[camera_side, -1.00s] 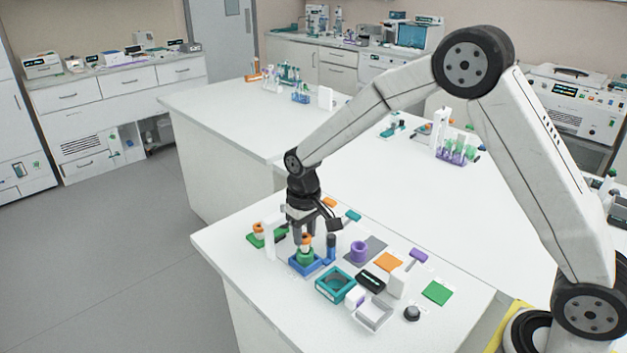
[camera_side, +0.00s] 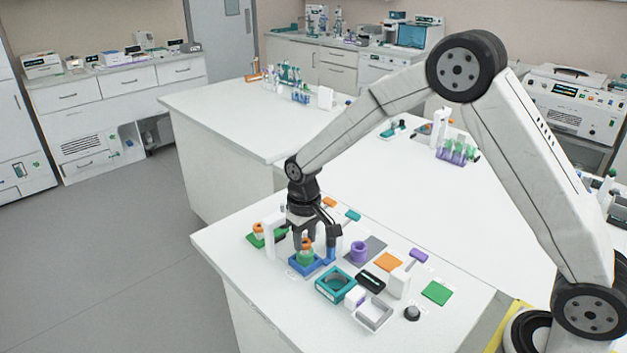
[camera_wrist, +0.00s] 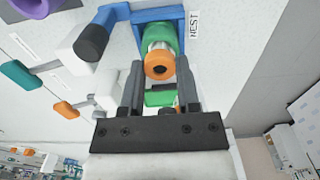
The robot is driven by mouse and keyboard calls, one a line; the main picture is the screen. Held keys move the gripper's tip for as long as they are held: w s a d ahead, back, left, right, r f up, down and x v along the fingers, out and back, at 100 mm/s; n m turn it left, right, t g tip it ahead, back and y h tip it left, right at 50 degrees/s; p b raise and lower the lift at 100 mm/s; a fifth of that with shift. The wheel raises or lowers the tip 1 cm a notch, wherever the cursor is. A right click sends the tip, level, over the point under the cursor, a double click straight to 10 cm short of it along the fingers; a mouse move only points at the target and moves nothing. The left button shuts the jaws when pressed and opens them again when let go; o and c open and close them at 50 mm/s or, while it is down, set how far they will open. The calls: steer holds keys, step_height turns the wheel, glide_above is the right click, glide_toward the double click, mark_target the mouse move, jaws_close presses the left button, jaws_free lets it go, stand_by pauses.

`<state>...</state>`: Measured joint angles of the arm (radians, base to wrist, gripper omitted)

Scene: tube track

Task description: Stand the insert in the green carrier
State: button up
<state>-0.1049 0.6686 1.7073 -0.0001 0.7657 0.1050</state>
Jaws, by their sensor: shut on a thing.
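The green carrier (camera_side: 305,259) stands in the blue nest frame (camera_side: 321,265), which is labelled NEST in the wrist view. In the side view the insert's orange top (camera_side: 306,243) shows below the fingers.
A white upright (camera_side: 269,240) and another green piece with an orange top (camera_side: 258,231) stand to the left. A teal open box (camera_side: 336,286) and purple ring (camera_side: 359,251) lie to the right.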

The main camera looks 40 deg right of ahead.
steer(key=shift+f, duration=0.1)
stand_by(0.3)
steer(key=o, duration=1.1)
steer(key=shift+r, duration=3.9)
